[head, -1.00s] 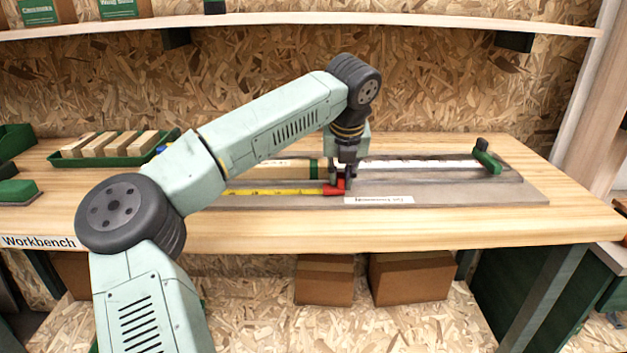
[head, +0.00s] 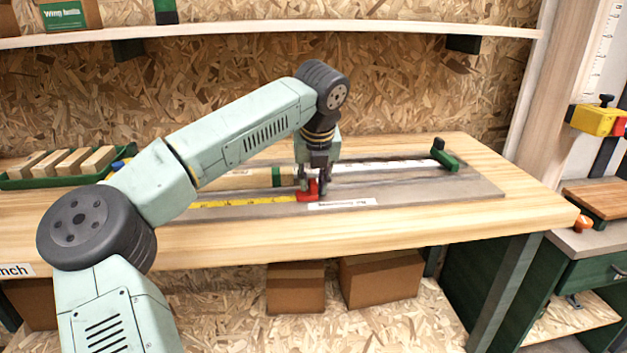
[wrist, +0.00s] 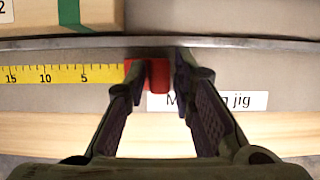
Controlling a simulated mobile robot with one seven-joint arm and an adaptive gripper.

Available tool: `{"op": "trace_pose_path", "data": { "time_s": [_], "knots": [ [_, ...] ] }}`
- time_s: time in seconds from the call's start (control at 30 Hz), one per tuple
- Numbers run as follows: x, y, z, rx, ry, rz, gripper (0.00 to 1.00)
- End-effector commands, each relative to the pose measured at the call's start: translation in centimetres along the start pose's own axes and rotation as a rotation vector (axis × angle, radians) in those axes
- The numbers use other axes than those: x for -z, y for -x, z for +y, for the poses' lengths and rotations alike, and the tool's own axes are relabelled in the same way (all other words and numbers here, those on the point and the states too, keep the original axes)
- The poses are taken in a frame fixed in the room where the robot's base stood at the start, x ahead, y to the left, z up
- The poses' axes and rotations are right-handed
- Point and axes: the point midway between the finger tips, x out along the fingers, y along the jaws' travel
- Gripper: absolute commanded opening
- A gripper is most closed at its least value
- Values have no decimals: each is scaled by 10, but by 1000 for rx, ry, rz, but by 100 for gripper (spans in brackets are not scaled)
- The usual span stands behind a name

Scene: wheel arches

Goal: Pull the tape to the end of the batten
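The yellow tape (head: 240,203) lies along the front of the grey measuring jig (head: 400,196), with its red end tab (head: 307,193) at the right end. My gripper (head: 312,188) has one finger on each side of the tab, low over the jig; in the wrist view (wrist: 161,62) the fingers look closed on the red tab (wrist: 157,76). The batten (head: 240,178), pale wood with a green band, lies behind the tape. In the wrist view the batten's (wrist: 105,14) right end is just left of the tab. My arm hides part of the batten and tape.
A green-handled stop (head: 444,158) stands at the jig's far right, by a pale scale strip (head: 395,166). A green tray of wooden blocks (head: 60,165) sits on the left of the workbench (head: 480,225). The jig is clear right of my gripper.

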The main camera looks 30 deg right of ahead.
Motion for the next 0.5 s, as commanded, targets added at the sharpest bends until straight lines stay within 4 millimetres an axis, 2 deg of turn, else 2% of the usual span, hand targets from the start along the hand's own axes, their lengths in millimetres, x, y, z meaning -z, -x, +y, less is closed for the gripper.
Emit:
{"op": "trace_pose_path", "data": {
  "time_s": [0.17,0.5],
  "knots": [
    [-1,11,0,0,1,-2,23],
    [-1,80,0,-1,1,-3,23]
  ]
}}
